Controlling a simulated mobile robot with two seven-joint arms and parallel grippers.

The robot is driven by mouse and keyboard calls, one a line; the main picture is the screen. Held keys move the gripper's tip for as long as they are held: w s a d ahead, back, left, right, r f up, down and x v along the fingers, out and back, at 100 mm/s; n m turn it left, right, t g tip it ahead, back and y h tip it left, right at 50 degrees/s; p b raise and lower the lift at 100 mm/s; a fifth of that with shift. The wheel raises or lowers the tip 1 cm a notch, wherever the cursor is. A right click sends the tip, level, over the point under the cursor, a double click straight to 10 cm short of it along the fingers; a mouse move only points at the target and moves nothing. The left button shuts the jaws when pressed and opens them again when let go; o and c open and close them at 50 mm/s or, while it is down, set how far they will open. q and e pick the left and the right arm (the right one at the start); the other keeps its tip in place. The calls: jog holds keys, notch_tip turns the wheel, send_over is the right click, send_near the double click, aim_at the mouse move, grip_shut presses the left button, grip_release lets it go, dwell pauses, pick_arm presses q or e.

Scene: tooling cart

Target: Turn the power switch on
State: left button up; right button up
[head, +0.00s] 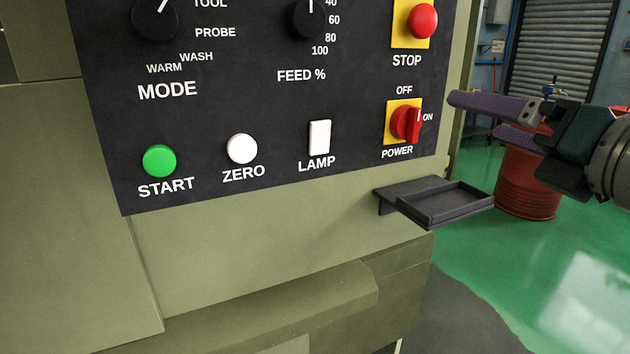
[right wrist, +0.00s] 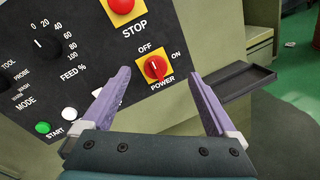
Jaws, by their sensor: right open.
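The power switch (head: 405,123) is a red rotary knob on a yellow plate at the lower right of the black panel. OFF is printed above it and ON to its right. The white mark on the knob looks upright, toward OFF. My right gripper (head: 474,114) is open and empty, to the right of the switch and apart from it. In the right wrist view the switch (right wrist: 156,69) shows between the two purple fingers of the open gripper (right wrist: 158,77), beyond their tips. My left gripper is not in view.
The red STOP button (head: 422,20) is above the switch and the white LAMP rocker (head: 319,137) to its left. A dark tray (head: 440,219) juts out below the panel's right corner. A red drum (head: 527,182) stands behind on the green floor.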

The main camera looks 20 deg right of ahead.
aim_at(418, 123)
jog(key=w+f+n+y, duration=0.1)
jog(key=w+n, duration=0.1)
jog(key=w, duration=0.1)
jog(key=w+n+y, duration=0.1)
jog(key=w+n, duration=0.2)
jog(key=w+f+n+y+b, duration=0.1)
jog(key=w+n, duration=0.1)
jog(key=w, duration=0.1)
jog(key=shift+w+a+f+n, duration=0.3)
jog(key=shift+f+n, duration=0.05)
jog(key=shift+n, duration=0.05)
jog(key=shift+w+a+f, duration=0.1)
jog(key=shift+w+f, duration=0.05)
jog(key=shift+w, duration=0.65)
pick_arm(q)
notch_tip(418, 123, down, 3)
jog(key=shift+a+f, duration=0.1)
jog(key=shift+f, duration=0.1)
pick_arm(e)
jog(key=c, duration=1.4)
jog(key=shift+o, duration=0.2)
